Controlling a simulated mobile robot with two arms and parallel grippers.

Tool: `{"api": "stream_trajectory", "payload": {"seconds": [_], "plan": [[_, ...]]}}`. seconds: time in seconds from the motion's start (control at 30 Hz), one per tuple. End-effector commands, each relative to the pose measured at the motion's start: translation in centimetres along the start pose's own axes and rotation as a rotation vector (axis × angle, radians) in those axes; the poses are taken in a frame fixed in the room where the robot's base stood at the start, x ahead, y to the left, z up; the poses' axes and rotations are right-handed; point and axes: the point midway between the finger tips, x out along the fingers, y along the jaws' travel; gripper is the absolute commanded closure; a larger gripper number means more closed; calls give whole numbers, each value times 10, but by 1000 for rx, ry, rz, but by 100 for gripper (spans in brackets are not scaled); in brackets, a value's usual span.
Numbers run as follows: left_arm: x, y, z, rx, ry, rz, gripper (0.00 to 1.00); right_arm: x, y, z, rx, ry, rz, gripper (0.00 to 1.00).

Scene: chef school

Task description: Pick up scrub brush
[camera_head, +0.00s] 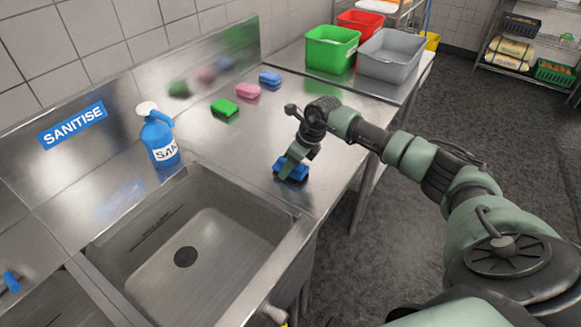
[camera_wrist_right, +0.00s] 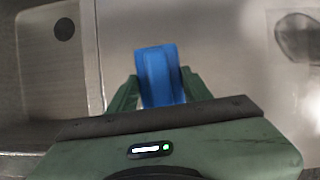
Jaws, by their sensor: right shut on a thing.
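The scrub brush (camera_head: 291,169) is a small blue block at the right edge of the sink, on or just above the steel counter. My right gripper (camera_head: 293,160) reaches down over it and is shut on it. In the right wrist view the blue brush (camera_wrist_right: 158,75) sits between the two green fingers of the gripper (camera_wrist_right: 155,92), which touch its sides. Whether the brush still touches the counter cannot be told. My left gripper is not in view.
A sink basin (camera_head: 211,240) lies left of the brush. Green (camera_head: 224,107), pink (camera_head: 248,90) and blue (camera_head: 270,78) sponges lie on the counter. Green (camera_head: 331,48), red (camera_head: 360,23) and grey (camera_head: 391,57) tubs stand at the back.

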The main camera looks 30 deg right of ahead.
Motion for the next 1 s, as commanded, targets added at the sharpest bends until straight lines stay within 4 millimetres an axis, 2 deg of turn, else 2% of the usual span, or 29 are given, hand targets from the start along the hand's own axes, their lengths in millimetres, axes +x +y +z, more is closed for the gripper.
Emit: {"api": "stream_trajectory", "payload": {"seconds": [0.17, 0.33, 0.7, 0.8, 1.0], "plan": [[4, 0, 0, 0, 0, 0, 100, -9, -1, 4, -1, -2, -1, 93], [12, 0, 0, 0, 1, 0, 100, -33, -1, 15, -1, -6, -4, 93], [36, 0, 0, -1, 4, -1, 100, -130, -1, 55, -1, -8, -4, 93], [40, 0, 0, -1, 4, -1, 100, -151, -1, 64, -1, -6, -3, 93], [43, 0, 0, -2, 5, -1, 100, -177, 0, 74, 0, -3, -1, 93]]}}
